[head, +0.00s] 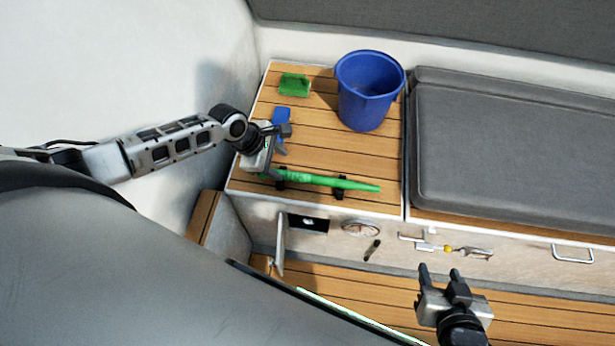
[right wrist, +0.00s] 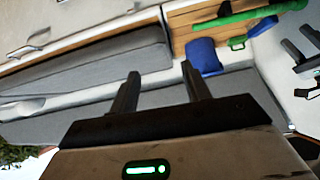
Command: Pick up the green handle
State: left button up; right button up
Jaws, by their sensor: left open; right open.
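The green handle (head: 335,181) is a long rod lying across black holders on the slatted wooden bench top, near its front edge, tapering to the right. It also shows at the top of the right wrist view (right wrist: 232,18). My left gripper (head: 284,150) is open above the bench top, close to the handle's left end, which it partly hides. I cannot tell whether it touches the handle. My right gripper (head: 440,271) is open and empty in front of the bench, lower right; its fingers also show in the right wrist view (right wrist: 160,72).
A blue bucket (head: 368,95) stands behind the handle. A small green item (head: 294,84) and a blue item (head: 281,116) lie at the back left of the bench top. A grey cushion (head: 510,145) fills the right. An open hatch door (head: 280,245) juts out below.

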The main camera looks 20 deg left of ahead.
pick_arm(q)
jog(key=b, duration=0.5)
send_over(296, 175)
jog(key=s+a, duration=0.2)
jog(key=s, duration=0.1)
notch_tip(296, 175, down, 5)
jog(key=shift+w+d+f+b, duration=0.25)
jog(key=shift+w+d+b, duration=0.2)
jog(key=shift+b, duration=0.2)
jog(key=b+x, duration=0.1)
jog(key=b, duration=0.1)
jog(key=b+x, duration=0.3)
jog(key=b, duration=0.2)
jog(key=shift+w+a+f, duration=0.25)
jog(key=shift+a, duration=0.1)
jog(key=shift+w+d+f+b, duration=0.2)
jog(key=shift+f+b, duration=0.1)
jog(key=shift+b, duration=0.4)
pick_arm(e)
notch_tip(296, 175, down, 6)
jog(key=w+a+t+y, duration=0.1)
jog(key=a, duration=0.1)
jog(key=shift+a+m, duration=0.15)
jog(key=shift+m, duration=0.25)
jog(key=shift+r, duration=0.15)
pick_arm(q)
grip_shut()
